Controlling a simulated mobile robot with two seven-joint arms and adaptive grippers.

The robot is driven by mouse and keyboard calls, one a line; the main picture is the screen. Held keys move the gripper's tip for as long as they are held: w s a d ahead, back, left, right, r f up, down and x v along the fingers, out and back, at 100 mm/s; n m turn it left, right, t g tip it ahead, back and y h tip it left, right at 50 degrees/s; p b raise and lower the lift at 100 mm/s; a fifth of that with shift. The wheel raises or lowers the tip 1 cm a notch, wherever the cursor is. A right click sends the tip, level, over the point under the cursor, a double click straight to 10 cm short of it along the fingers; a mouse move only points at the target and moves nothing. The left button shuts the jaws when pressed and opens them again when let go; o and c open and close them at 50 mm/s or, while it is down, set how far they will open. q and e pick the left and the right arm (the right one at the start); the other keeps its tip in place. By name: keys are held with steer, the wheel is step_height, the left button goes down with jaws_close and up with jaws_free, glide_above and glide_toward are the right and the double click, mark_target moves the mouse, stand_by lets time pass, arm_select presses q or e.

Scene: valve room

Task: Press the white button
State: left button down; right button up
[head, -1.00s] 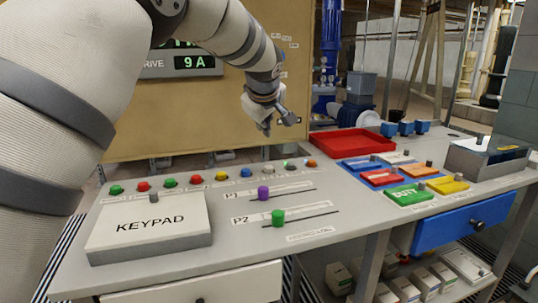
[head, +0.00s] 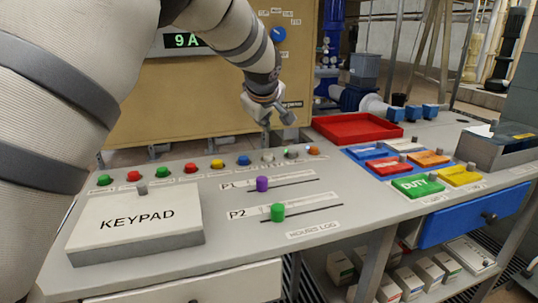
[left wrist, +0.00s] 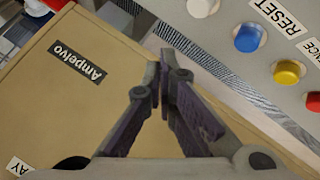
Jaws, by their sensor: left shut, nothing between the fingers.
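My left gripper (head: 276,123) is above and behind the button row in the head view, apart from the white button. In the left wrist view its fingertips (left wrist: 163,72) are together with nothing between them, pointing past the console's edge. My right gripper is not in view.
A keypad box (head: 137,224) and sliders with a purple knob (head: 262,184) and a green knob (head: 277,212) are in front of the buttons. A red tray (head: 358,128) and coloured blocks lie to the right. A tan panel (head: 200,95) stands behind.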

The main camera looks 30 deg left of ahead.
mark_target(265, 154)
arm_select(q)
step_height(265, 154, down, 4)
steer(key=shift+r, duration=0.1)
steer(key=shift+f, duration=0.4)
steer(key=shift+f, duration=0.15)
stand_by(1.1)
steer(key=shift+f, duration=0.3)
steer(key=shift+f, duration=0.5)
stand_by(0.7)
steer(key=shift+r, duration=0.95)
